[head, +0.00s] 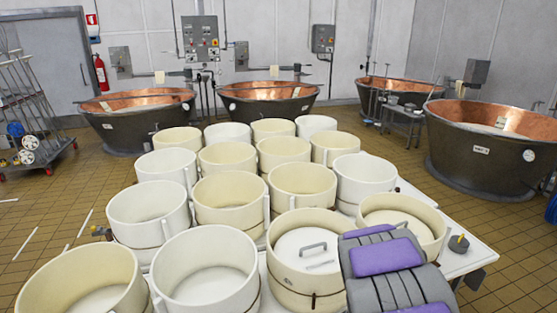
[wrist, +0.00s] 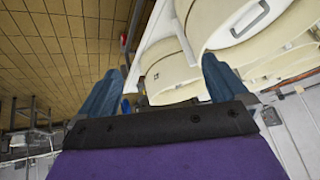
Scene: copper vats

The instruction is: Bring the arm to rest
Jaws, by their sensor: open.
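My gripper (wrist: 160,85) shows in the wrist view, with its two blue fingers spread wide apart and nothing between them. Past the fingers are the edge of a white table, cream round moulds (wrist: 235,15) and the tiled floor. In the head view a grey and purple part of my arm (head: 390,262) shows at the lower right, in front of the moulds. The gripper's fingers do not show in the head view.
Several cream round moulds (head: 232,196) crowd a white table (head: 462,262); one holds a lid with a handle (head: 312,247). Copper vats (head: 482,150) stand behind and to the right. A wheeled rack (head: 30,110) is at the left. Tiled floor (head: 50,205) is open at the left.

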